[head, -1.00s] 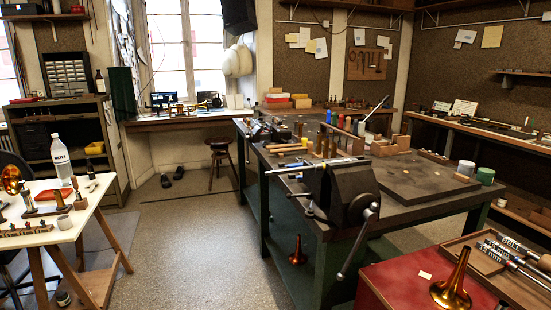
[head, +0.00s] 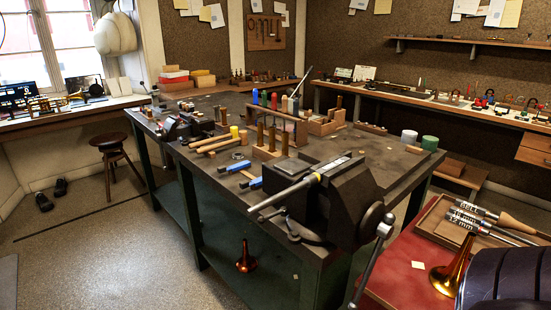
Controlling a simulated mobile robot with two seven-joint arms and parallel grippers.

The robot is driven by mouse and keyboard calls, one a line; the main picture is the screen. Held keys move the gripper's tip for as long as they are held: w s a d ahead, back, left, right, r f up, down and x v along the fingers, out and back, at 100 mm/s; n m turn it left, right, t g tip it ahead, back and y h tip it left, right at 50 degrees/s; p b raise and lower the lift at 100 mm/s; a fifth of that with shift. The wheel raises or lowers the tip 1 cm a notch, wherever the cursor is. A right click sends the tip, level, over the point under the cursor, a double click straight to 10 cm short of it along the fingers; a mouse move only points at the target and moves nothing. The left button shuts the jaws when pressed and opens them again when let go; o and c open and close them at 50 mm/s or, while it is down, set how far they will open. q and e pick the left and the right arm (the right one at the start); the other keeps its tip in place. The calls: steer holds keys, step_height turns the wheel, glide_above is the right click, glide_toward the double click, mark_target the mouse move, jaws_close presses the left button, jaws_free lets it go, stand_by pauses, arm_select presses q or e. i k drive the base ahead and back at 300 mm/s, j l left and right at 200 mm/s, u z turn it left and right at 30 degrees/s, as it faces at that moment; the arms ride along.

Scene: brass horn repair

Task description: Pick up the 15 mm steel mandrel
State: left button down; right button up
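Steel mandrels lie in a wooden tray (head: 432,226) on a red-topped surface at the right. One mandrel (head: 476,209) is marked BELL and has a wooden handle. A second mandrel (head: 466,219) below it carries a label that seems to read 12 mm. I cannot make out a 15 mm marking on any of them. A steel rod (head: 282,195) with a yellow band lies across the jaws of the bench vise (head: 345,202); its size is not readable. Neither of my grippers is in view.
A brass bell flare (head: 456,270) stands on the red surface (head: 400,285) in front of the tray. The vise handle (head: 372,262) sticks out between it and the dark workbench (head: 225,180). A stool (head: 108,155) stands at the left. The floor at lower left is clear.

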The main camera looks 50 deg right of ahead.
mark_target(317, 177)
steer(key=i+j+z, duration=0.1)
steer(key=i+z, duration=0.25)
steer(key=i, duration=0.15)
steer(key=i+j+z, duration=0.25)
steer(key=i+z, duration=0.15)
steer(key=i+j+z, duration=0.2)
steer(key=z, duration=0.25)
steer(key=i+j+z, duration=0.3)
steer(key=z, duration=0.2)
steer(key=i+j+z, duration=0.15)
steer(key=j+z, duration=0.3)
steer(key=i+j+z, duration=0.15)
steer(key=j+z, duration=0.2)
steer(key=z, duration=0.15)
